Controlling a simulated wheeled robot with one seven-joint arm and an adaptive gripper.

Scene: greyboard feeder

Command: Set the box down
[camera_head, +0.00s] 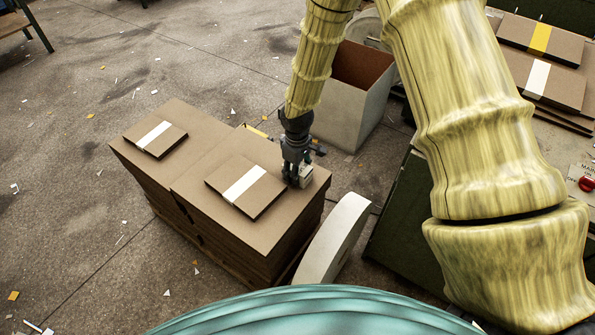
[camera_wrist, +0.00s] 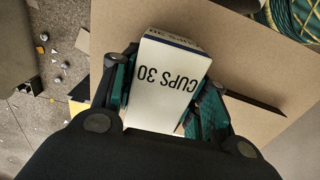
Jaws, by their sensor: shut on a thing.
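The box is a small white carton marked "CUPS 30" (camera_wrist: 165,85), seen upside down in the wrist view. My gripper (camera_wrist: 165,95) is shut on it, with a finger on each side.
A brown board bundle with a white band (camera_head: 245,186) lies left of my gripper on the same stack. Another bundle (camera_head: 155,134) lies on the farther stack.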

